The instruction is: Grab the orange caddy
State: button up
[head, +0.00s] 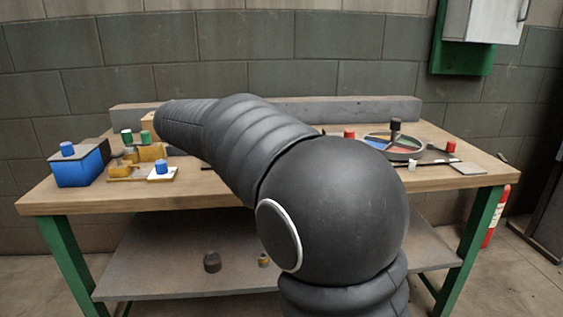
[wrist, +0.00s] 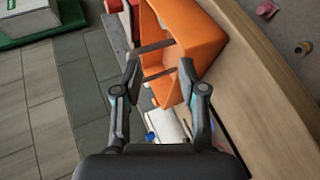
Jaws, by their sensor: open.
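The orange caddy (wrist: 198,38) shows in the wrist view, at the top middle, just beyond my fingertips. It has an open side or hollow, and dark strips cross its left part. My gripper (wrist: 159,68) is open, with one finger on each side of the picture's middle. The right fingertip overlaps the caddy's lower wall in the picture; I cannot tell whether they touch. In the head view my arm covers the middle of the workbench, and neither the caddy nor my gripper can be seen there.
The wooden workbench (head: 220,190) carries a blue box (head: 80,167) and small yellow parts (head: 150,153) at left. A round divided tray (head: 392,148) stands at right. A grey beam (head: 345,107) runs along the back. A lower shelf (head: 160,270) holds small items.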

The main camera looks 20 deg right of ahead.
jog(key=w+a+r+h, duration=0.2)
jog(key=w+h, duration=0.1)
jog(key=w, duration=0.3)
jog(key=shift+m, duration=0.3)
jog(key=shift+r+x, duration=0.2)
jog(key=shift+x, duration=2.05)
jog(key=shift+r+x, duration=0.2)
jog(key=shift+x, duration=2)
jog(key=shift+r+x, duration=0.15)
jog(key=shift+x, duration=2.1)
jog(key=shift+w, duration=0.15)
grip_shut()
